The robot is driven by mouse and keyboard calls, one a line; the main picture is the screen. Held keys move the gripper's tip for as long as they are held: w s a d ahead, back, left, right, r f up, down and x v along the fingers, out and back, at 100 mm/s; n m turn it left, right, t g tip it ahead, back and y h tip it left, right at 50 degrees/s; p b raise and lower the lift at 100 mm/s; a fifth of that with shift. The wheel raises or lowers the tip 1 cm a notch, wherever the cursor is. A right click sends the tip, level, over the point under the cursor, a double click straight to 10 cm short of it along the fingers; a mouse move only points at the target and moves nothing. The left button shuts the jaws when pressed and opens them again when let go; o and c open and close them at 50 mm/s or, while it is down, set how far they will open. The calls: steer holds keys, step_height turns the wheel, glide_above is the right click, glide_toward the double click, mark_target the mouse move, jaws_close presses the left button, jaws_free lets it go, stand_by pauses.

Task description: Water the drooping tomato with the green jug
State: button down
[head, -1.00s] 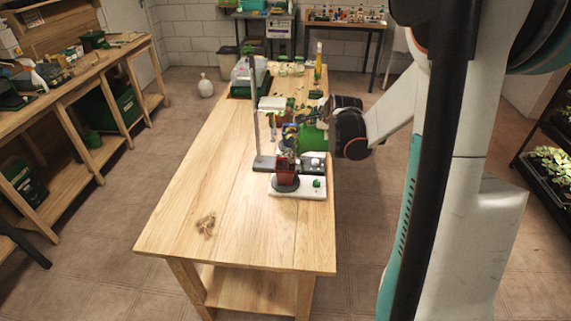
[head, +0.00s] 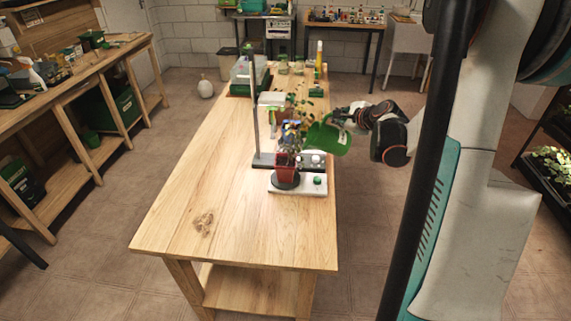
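The tomato plant stands in a red pot (head: 286,172) on a dark saucer over a white base (head: 312,185), near the right edge of the bench. Its leaves (head: 292,133) are small here, and I cannot tell how far they droop. The green jug (head: 330,140) is just right of the plant, tilted with its upper end toward the leaves. My gripper (head: 347,117) is at the jug's right upper side and appears shut on it; the fingers are small and partly hidden. I cannot make out any water.
A grey post (head: 255,100) with a dark foot stands behind the pot. A tray with a clear cover (head: 245,75), jars and a yellow bottle (head: 319,58) are at the far end. The front of the wooden bench (head: 230,235) is clear.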

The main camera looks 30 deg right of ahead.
mark_target(349, 134)
steer(key=f+b, duration=0.1)
steer(key=d+f+m+y+b, duration=0.1)
steer(key=shift+s+d+f+t, duration=0.3)
steer(key=shift+s+t, duration=0.05)
steer(key=shift+t, duration=0.05)
steer(key=f+b, duration=0.1)
steer(key=b, duration=0.1)
steer(key=d+f+m+t+y+b, duration=0.1)
steer(key=f+b, duration=0.1)
steer(key=s+d+f+m+b, duration=0.1)
steer(key=b, duration=0.1)
steer(key=shift+f+y, duration=0.2)
steer(key=shift+y, duration=0.2)
steer(key=s+d+f+m+t+y+b, duration=0.1)
steer(key=s+d+f+m+t+y, duration=0.1)
steer(key=f, duration=0.6)
steer(key=shift+d+m+t+y+b, duration=0.4)
steer(key=shift+d+m+t, duration=0.4)
steer(key=shift+d+m, duration=0.65)
steer(key=shift+a, duration=0.15)
stand_by(1.2)
